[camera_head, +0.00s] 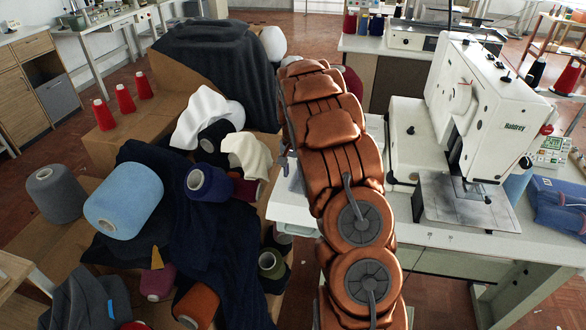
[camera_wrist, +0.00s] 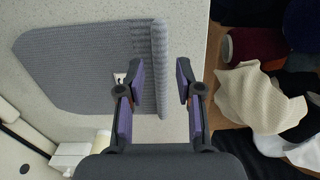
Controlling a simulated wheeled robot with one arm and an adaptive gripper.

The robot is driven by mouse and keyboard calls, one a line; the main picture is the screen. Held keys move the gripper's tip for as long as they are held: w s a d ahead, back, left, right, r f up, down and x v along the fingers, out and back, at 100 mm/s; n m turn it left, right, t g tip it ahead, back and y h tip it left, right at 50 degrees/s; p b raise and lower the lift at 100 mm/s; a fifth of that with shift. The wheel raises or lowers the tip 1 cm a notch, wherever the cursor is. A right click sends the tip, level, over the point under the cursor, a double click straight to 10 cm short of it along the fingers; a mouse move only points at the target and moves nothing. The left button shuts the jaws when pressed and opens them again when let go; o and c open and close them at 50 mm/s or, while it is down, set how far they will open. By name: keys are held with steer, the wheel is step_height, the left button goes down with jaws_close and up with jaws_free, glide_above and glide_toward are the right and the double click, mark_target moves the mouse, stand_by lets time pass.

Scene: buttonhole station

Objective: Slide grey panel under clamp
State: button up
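The grey knitted panel (camera_wrist: 85,62) lies flat on the white table in the wrist view. Its right edge forms a raised, rolled strip (camera_wrist: 160,50). My gripper (camera_wrist: 159,76) is open, with its purple-padded fingers apart on either side of this strip. The left finger is over the panel, the right over the table edge; I cannot tell whether they touch the cloth. In the head view, the clamp (camera_head: 473,190) is on the white buttonhole machine (camera_head: 490,105), above a metal plate (camera_head: 440,207). My arm hides my gripper and most or all of the panel there.
The machine stands on a white table (camera_head: 440,240). Left of my arm are heaped fabrics and yarn cones, including a light blue cone (camera_head: 124,200) and red cones (camera_head: 125,98). Blue folded cloth (camera_head: 560,200) lies right of the machine. A cream knit (camera_wrist: 255,97) is beyond the table edge.

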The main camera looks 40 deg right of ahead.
steer(key=shift+f, duration=1)
stand_by(0.8)
stand_by(0.7)
jaws_close()
steer(key=shift+r, duration=0.2)
stand_by(0.3)
steer(key=shift+r, duration=2.35)
steer(key=shift+a, duration=0.1)
